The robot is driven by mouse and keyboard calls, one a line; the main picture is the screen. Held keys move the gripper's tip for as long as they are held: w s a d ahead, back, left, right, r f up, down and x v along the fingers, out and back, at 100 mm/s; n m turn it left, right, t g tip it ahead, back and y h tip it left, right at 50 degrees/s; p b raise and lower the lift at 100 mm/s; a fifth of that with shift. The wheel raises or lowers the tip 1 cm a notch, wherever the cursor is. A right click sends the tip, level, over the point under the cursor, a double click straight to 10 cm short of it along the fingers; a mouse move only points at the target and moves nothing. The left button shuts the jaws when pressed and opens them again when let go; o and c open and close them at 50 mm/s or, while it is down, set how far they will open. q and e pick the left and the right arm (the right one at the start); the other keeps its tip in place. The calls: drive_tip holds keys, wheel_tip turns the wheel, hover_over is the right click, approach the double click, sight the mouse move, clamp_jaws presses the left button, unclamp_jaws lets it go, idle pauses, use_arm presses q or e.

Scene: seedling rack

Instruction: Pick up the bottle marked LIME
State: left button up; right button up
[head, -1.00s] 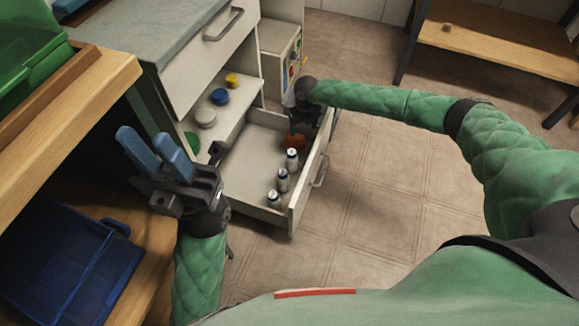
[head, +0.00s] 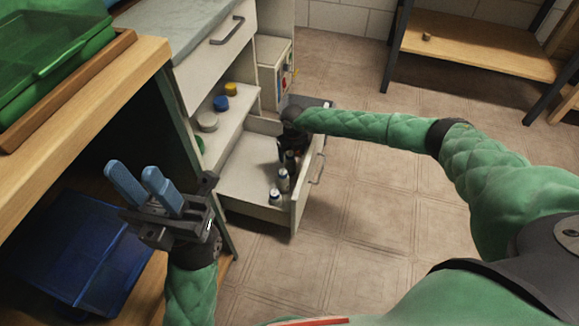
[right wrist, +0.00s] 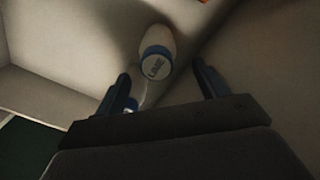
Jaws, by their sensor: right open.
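The bottle marked LIME (right wrist: 157,50) stands in the open drawer, its white cap face lettered and blue-rimmed in the right wrist view. My right gripper (right wrist: 165,82) is open, with one finger on either side of the bottle in that view; I see no grip on it. In the head view my right gripper (head: 290,150) is down in the drawer at the far end of a row of bottles and hides much there. Lettering is too small to read in that view. My left gripper (head: 131,169) is open and empty, left of the drawer.
Two other white bottles, a middle one (head: 283,181) and a near one (head: 275,197), stand close to my right gripper. The drawer front (head: 307,185) is close on the right. Several coloured lids, including a blue one (head: 221,103), lie on the shelf. A blue crate (head: 75,255) is lower left.

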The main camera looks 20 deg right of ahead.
sight(290, 163)
drive_tip(key=f+b, duration=0.1)
drive_tip(key=f, duration=0.1)
drive_tip(key=w+f+b, duration=0.1)
drive_tip(key=f, duration=0.1)
drive_tip(key=shift+w+a+f, duration=0.15)
drive_tip(key=shift+w+f, duration=0.05)
drive_tip(key=shift+f, duration=0.4)
drive_tip(key=shift+c, duration=0.2)
drive_tip(key=c, duration=1.1)
drive_tip(key=shift+r, duration=0.1)
drive_tip(key=shift+c, duration=0.2)
